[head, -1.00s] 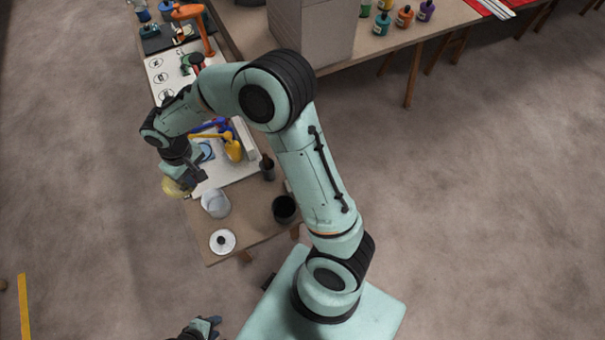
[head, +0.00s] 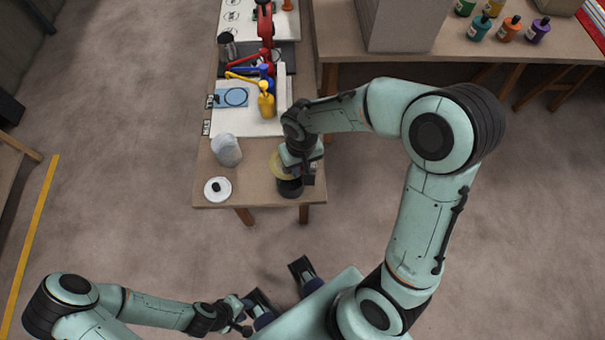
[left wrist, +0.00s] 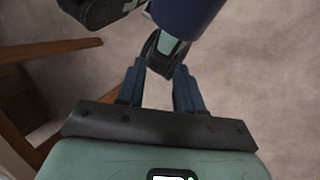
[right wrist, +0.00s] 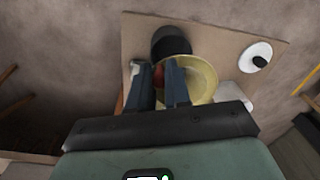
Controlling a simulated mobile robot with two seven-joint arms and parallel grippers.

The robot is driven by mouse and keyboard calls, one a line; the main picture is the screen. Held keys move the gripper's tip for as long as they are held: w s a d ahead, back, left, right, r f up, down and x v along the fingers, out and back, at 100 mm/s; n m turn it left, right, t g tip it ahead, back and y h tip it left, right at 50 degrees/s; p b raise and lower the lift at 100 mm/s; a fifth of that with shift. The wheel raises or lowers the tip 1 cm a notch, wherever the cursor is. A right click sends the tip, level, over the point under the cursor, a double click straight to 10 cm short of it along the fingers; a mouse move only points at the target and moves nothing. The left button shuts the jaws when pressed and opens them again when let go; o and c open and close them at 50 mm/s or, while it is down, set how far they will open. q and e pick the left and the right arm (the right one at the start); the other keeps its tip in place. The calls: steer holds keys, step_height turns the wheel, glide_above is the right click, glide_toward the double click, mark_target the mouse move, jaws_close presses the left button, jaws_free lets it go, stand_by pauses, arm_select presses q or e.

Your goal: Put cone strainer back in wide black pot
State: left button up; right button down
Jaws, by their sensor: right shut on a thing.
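The cone strainer (head: 279,165) is yellow and partly hidden by my right gripper (head: 306,163). In the right wrist view, the strainer's pale yellow bowl (right wrist: 203,80) lies beyond the fingers, and a red part shows between them. My right gripper (right wrist: 160,80) is shut on the strainer. The wide black pot (head: 290,188) stands near the table's front edge. In the right wrist view the strainer overlaps one side of the pot (right wrist: 171,38); its height above the pot is unclear. My left gripper (left wrist: 160,75) is open and empty, low in front of the table.
A white lid with a black knob (head: 217,189) lies at the table's front left corner, and a whitish container (head: 227,151) stands behind it. Farther back are a yellow bottle (head: 266,104), a blue-marked sheet (head: 234,97) and a dark can (head: 227,46).

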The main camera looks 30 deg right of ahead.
arm_select(q)
steer(key=shift+s+f, duration=0.1)
steer(key=shift+f, duration=0.25)
arm_select(e)
steer(key=shift+s+f, duration=0.2)
steer(key=shift+f, duration=0.1)
